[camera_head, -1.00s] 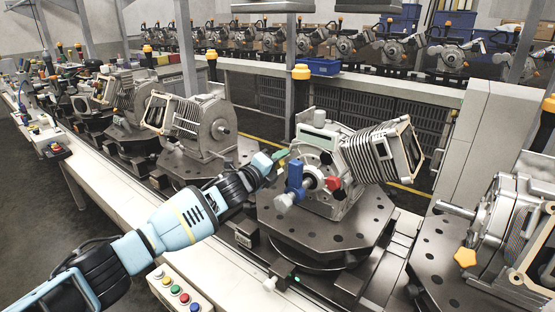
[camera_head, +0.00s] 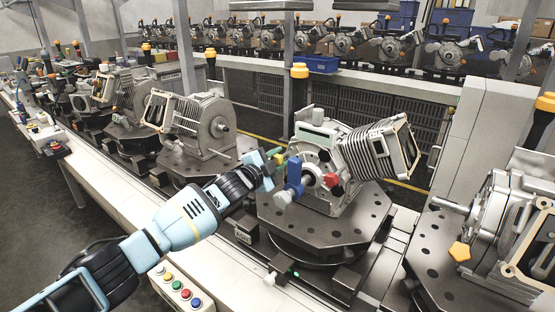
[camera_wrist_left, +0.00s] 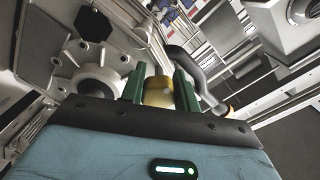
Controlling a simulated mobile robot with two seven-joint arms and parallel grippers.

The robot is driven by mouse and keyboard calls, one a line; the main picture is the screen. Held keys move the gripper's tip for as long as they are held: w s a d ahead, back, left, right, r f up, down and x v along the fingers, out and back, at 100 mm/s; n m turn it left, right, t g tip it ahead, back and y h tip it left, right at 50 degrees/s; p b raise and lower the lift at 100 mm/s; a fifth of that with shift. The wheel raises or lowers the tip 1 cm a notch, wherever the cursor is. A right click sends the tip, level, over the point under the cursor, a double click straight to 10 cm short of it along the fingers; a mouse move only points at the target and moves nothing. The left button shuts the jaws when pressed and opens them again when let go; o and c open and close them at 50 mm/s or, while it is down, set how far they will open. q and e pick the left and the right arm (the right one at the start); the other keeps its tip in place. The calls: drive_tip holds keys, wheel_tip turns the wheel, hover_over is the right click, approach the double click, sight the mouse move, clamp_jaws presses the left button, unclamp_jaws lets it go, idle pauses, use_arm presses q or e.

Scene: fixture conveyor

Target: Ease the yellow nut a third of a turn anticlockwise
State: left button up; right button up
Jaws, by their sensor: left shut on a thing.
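The yellow nut (camera_wrist_left: 158,91) shows in the left wrist view as a short golden-yellow cylinder between two green fingers. My left gripper (camera_wrist_left: 160,84) is shut on it, one finger on each side. In the head view my left gripper (camera_head: 274,157) reaches in from the left to the near face of the middle engine (camera_head: 325,155). There the nut is mostly hidden by the fingers; only a small yellow patch shows. A blue handle (camera_head: 294,175) and a red knob (camera_head: 331,180) sit just right of the fingers. My right gripper is not in view.
Another engine (camera_head: 195,125) stands behind my left forearm. A button box (camera_head: 180,288) is below my forearm.

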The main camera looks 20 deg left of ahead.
use_arm(q)
drive_tip(key=shift+f+n, duration=0.1)
drive_tip(key=shift+n, duration=1.4)
drive_tip(key=o, duration=1)
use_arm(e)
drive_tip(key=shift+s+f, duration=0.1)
use_arm(q)
drive_tip(key=shift+s, duration=0.1)
drive_tip(key=shift+p+v, duration=0.45)
drive_tip(key=shift+v, duration=3.4)
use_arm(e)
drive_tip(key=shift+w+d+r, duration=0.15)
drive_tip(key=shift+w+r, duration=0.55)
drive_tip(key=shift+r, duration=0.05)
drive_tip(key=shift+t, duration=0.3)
